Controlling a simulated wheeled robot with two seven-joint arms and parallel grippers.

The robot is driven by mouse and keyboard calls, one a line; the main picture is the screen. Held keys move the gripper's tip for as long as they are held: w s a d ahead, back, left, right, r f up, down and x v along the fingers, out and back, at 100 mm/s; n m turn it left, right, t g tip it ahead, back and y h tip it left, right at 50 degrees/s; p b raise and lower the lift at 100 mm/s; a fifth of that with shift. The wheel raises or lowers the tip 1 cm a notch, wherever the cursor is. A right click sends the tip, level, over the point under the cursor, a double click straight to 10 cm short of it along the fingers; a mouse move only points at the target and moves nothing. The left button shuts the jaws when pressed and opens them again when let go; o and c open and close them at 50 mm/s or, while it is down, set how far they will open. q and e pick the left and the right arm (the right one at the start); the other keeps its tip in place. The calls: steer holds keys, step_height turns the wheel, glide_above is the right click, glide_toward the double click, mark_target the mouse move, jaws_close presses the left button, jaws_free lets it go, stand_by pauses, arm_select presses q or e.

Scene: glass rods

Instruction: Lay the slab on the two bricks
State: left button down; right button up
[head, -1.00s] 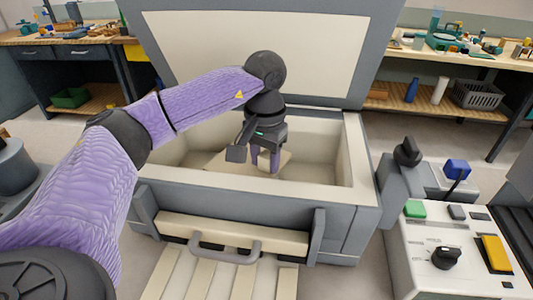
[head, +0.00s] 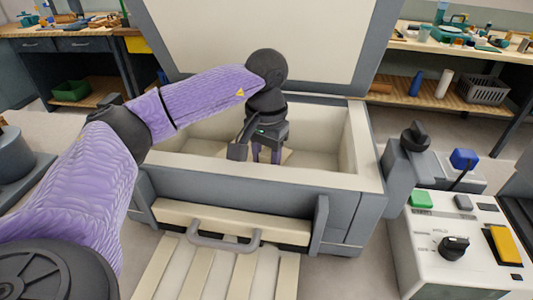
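My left gripper (head: 266,154) points down inside an open box (head: 350,196) with grey outside and cream lining. Its two purple fingers stand apart, with a gap between them. Their tips are low in the box, partly hidden by its front wall. A small part of a pale flat piece (head: 287,156) shows beside the fingers; I cannot tell whether it is the slab or a brick. The two bricks cannot be made out. My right gripper is not in view.
The box's lid (head: 265,40) stands raised behind it. A handle (head: 225,244) and pale slats (head: 215,275) are in front. A control panel (head: 425,245) with knob, buttons and lever is at the right. Workbenches line the back.

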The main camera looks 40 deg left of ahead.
arm_select(q)
steer(key=c, duration=0.7)
jaws_free()
steer(key=shift+f, duration=0.15)
steer(key=shift+c, duration=0.2)
steer(key=o, duration=0.5)
steer(key=shift+o, duration=0.2)
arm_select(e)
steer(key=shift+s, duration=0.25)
